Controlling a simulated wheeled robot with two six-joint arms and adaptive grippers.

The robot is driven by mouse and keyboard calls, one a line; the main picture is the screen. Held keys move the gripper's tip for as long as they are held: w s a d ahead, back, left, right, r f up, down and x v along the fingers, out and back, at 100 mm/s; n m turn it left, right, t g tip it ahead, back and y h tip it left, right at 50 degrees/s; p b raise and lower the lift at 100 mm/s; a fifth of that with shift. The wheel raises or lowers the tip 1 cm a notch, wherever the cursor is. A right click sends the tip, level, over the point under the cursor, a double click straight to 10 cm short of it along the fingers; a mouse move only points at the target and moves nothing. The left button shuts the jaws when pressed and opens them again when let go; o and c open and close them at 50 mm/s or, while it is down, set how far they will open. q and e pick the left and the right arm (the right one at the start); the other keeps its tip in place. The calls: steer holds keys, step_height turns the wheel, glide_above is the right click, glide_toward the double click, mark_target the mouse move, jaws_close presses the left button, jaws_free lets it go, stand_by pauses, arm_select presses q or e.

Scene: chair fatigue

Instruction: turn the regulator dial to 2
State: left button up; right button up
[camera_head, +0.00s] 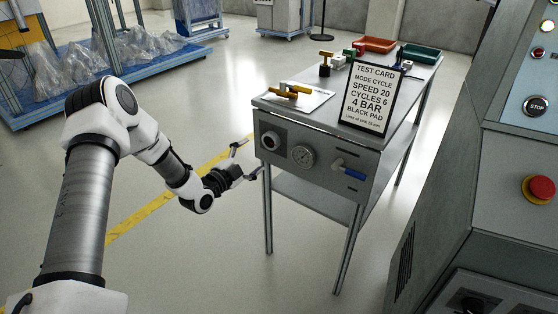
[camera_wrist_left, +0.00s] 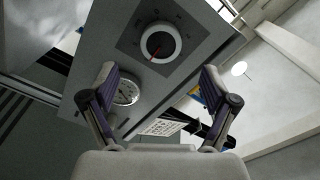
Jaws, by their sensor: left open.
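The regulator dial (camera_head: 270,141) is a round dark knob with a light rim, on the left of the grey table's front panel. In the left wrist view the dial (camera_wrist_left: 160,43) shows close up, with a red pointer line and a dark scale plate around it; the numbers are too small to read. My left gripper (camera_head: 248,160) is open and empty, just in front of and left of the panel. In the left wrist view its fingers (camera_wrist_left: 158,75) stand apart, with the dial above and between them, apparently not touched. My right gripper is not in view.
A pressure gauge (camera_head: 303,156) and a blue-handled valve (camera_head: 350,172) sit right of the dial. A test card (camera_head: 370,97) stands on the table (camera_head: 398,125), reading 4 BAR among its lines. A grey machine with a red button (camera_head: 539,188) stands at right.

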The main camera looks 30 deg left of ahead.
mark_target(269, 142)
arm_select(q)
steer(key=w, duration=0.2)
steer(key=w+b, duration=0.1)
steer(key=w, duration=0.4)
steer(key=shift+d+b, duration=0.4)
steer(key=shift+w+r, duration=0.15)
steer(key=shift+w, duration=0.2)
steer(key=c, duration=1.2)
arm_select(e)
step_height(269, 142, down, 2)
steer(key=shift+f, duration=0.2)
